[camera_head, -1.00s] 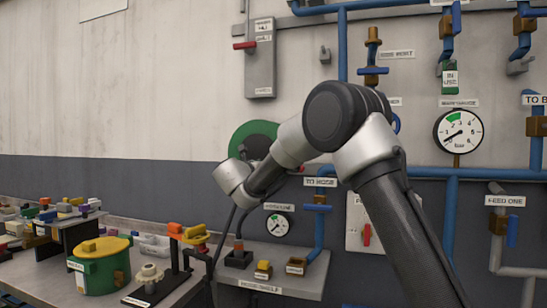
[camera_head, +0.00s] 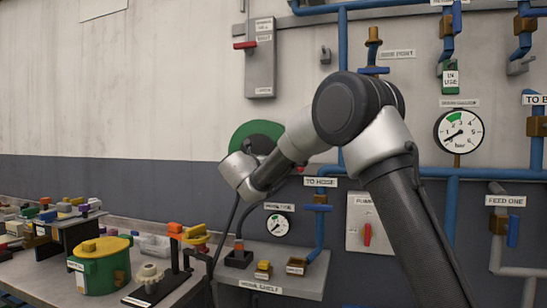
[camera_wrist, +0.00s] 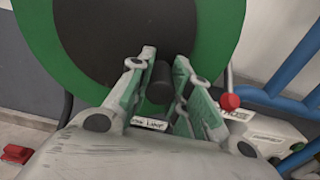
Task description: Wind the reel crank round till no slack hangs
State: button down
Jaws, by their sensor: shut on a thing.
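The reel is a green disc with a dark centre. In the head view its green rim (camera_head: 244,131) shows on the wall behind my arm. It fills the top of the wrist view (camera_wrist: 225,25). The crank handle, a short black knob (camera_wrist: 159,84), stands out from the reel between my fingers. My gripper (camera_wrist: 164,62) is closed about this knob; in the head view my wrist hides the gripper and crank. A dark hose (camera_head: 230,218) hangs below the reel past my wrist. How much of it is slack I cannot tell.
A shelf (camera_head: 262,281) with small fittings and a bench (camera_head: 40,275) with a green pot (camera_head: 98,270) lie below. Blue pipes (camera_head: 450,210) and a pressure gauge (camera_head: 458,131) are on the wall at right. A red knob (camera_wrist: 229,101) is close right of my fingers.

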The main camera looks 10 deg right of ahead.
jog(key=shift+d+r, duration=0.1)
jog(key=shift+r, duration=0.2)
jog(key=shift+s+d+r, duration=0.15)
jog(key=shift+d+r, duration=0.05)
jog(key=shift+r, duration=0.35)
jog(key=shift+r, duration=0.75)
jog(key=shift+r, duration=0.65)
jog(key=shift+a+r, duration=0.1)
jog(key=shift+r, duration=0.05)
